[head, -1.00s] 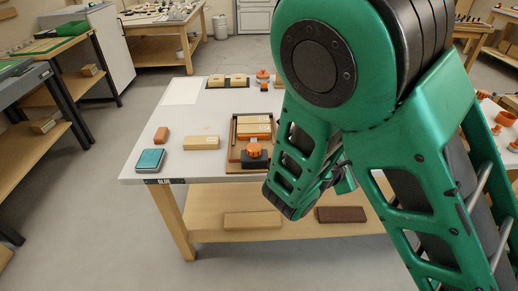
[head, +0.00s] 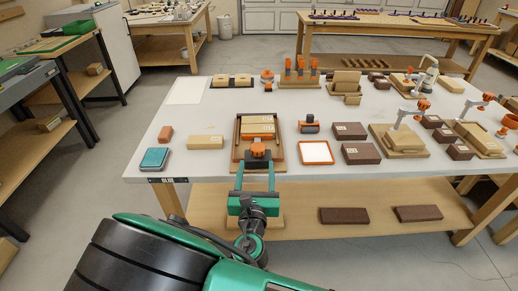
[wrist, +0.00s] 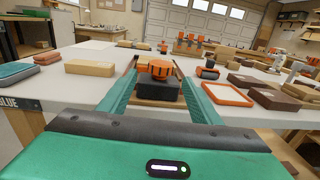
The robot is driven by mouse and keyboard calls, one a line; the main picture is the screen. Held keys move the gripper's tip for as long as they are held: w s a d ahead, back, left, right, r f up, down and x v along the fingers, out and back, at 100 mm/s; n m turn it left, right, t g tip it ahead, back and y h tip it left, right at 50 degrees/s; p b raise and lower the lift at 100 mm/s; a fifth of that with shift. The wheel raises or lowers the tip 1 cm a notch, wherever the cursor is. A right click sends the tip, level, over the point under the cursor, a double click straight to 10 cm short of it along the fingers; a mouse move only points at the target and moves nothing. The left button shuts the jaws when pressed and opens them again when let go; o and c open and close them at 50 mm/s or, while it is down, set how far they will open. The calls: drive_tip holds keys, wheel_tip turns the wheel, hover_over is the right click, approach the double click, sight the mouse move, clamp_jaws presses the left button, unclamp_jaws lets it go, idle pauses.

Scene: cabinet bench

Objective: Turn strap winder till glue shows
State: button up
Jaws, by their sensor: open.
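The strap winder is a dark block with a ribbed orange knob (head: 258,150), at the near end of a brown wooden frame (head: 237,142) on the bench. Light wooden blocks (head: 257,128) lie inside the frame behind the winder. My gripper (head: 257,178) is at the near edge of the bench, pointing at the winder. In the wrist view the orange knob (wrist: 161,69) and its black body (wrist: 158,90) stand between my two green fingers, which are open and apart from the knob. No glue shows that I can make out.
A teal pad (head: 154,159), a red-brown block (head: 166,133) and a light wooden block (head: 205,142) lie left of the frame. An orange-rimmed tray (head: 316,152), a small orange-and-black tool (head: 309,124) and dark blocks (head: 361,153) lie right.

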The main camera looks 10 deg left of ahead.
sight(258, 148)
drive_tip(key=w, duration=0.3)
drive_tip(key=w+a, duration=0.1)
drive_tip(key=w, duration=0.5)
drive_tip(key=shift+w+a, duration=0.3)
drive_tip(key=shift+w, duration=0.05)
drive_tip(key=c, duration=1)
drive_tip(key=shift+c, duration=0.2)
drive_tip(key=shift+m+h, duration=0.4)
drive_tip(key=shift+h, duration=0.1)
drive_tip(key=m+h, duration=0.2)
drive_tip(key=h, duration=0.2)
drive_tip(key=shift+m, duration=0.3)
drive_tip(key=m+h, duration=0.2)
drive_tip(key=h, duration=0.1)
drive_tip(key=m+g+h, duration=0.1)
drive_tip(key=h, duration=0.2)
drive_tip(key=shift+m+g, duration=0.3)
drive_tip(key=shift+m, duration=0.1)
drive_tip(key=shift+m+g+h, duration=2.6)
drive_tip(key=shift+h, duration=0.6)
drive_tip(key=shift+r+m+g+h, duration=0.1)
drive_tip(key=shift+m+g+h, duration=0.3)
drive_tip(key=shift+g, duration=0.1)
